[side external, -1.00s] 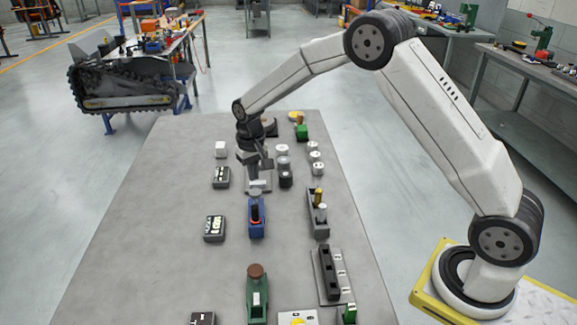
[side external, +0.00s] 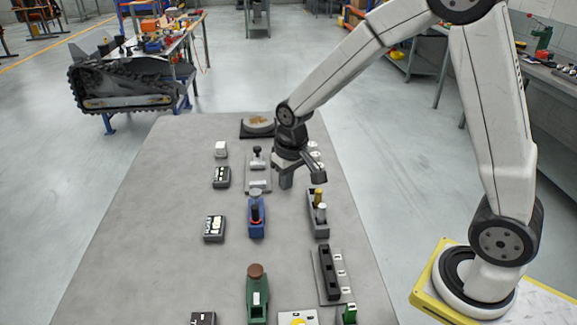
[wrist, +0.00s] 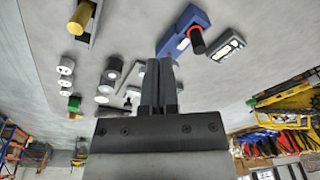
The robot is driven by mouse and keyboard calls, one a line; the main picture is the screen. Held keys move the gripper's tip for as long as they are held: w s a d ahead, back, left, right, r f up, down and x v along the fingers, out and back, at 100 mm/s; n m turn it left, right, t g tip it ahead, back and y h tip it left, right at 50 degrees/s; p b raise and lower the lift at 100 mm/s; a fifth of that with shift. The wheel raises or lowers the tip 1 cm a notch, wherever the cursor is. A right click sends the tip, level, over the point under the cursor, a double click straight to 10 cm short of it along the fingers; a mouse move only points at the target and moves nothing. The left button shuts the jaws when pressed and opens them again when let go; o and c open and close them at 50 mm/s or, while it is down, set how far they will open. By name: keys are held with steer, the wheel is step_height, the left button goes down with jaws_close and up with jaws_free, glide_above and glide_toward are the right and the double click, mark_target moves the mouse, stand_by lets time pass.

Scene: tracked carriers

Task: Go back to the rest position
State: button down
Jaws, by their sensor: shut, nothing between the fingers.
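My gripper (side external: 303,180) is shut and empty. It hangs above the right part of the grey table (side external: 140,240), pointing down, in the side view. In the wrist view my gripper (wrist: 160,64) shows its two fingers together over the table. Part of the table behind the gripper is hidden in the side view.
A blue block with a dark post (side external: 256,217) and a grey tray with yellow and grey cylinders (side external: 317,214) stand in front of the gripper. The table's left side is mostly bare.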

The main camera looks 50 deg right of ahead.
steer(key=s+n+t, duration=0.1)
steer(key=s, duration=1.2)
steer(key=shift+a, duration=0.15)
